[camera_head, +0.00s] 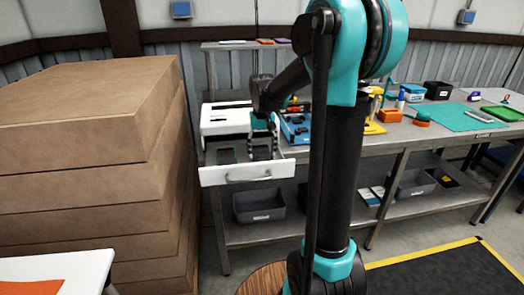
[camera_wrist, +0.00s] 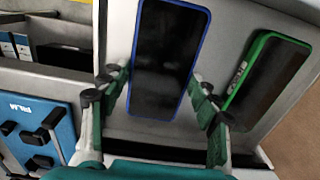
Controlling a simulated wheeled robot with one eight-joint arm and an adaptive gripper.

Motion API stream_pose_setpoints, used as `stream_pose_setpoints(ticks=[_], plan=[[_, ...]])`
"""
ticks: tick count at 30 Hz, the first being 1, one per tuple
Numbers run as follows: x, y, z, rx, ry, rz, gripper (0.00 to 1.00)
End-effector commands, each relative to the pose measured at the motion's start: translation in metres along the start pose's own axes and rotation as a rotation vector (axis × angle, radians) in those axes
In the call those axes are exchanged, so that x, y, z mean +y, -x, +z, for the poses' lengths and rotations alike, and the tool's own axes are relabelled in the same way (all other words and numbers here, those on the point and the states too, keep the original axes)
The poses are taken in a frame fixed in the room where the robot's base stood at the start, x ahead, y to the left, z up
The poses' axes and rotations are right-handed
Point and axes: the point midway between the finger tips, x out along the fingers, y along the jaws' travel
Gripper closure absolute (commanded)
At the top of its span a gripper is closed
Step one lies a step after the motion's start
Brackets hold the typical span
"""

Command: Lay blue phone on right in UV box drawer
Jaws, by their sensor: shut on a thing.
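The UV box (camera_head: 225,115) is white and stands at the left end of the bench. Its drawer (camera_head: 245,173) is pulled open toward me. My gripper (camera_head: 263,153) is over the right part of the drawer. In the wrist view my gripper (camera_wrist: 157,88) is shut on the blue phone (camera_wrist: 172,45), a dark slab with a blue rim, with one finger at each long side. The phone is face-on to the camera, over the light drawer floor; whether it touches the floor I cannot tell. A green-rimmed phone (camera_wrist: 268,78) lies in the drawer beside it.
A tall stack of brown cartons (camera_head: 90,150) stands close left of the drawer. A blue case (camera_head: 295,130) sits right of the UV box. A green mat (camera_head: 460,117) and several small items cover the bench further right. Grey bins (camera_head: 260,205) are on the lower shelf.

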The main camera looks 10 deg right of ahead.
Motion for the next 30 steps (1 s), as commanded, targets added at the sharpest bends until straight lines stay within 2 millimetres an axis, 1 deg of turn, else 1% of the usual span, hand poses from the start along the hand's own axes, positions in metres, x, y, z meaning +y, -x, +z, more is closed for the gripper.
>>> stream_pose_setpoints(ticks=[10,11,16,26,30], plan=[[0.0,0.0,0.0,0.0,0.0,0.0,0.74],[0.0,0.0,0.0,0.0,0.0,0.0,0.36],[0.0,0.0,0.0,0.0,0.0,0.0,0.15],[0.0,0.001,0.0,0.0,0.0,0.0,0.14],[0.0,0.011,0.0,0.0,0.0,0.0,0.14]])
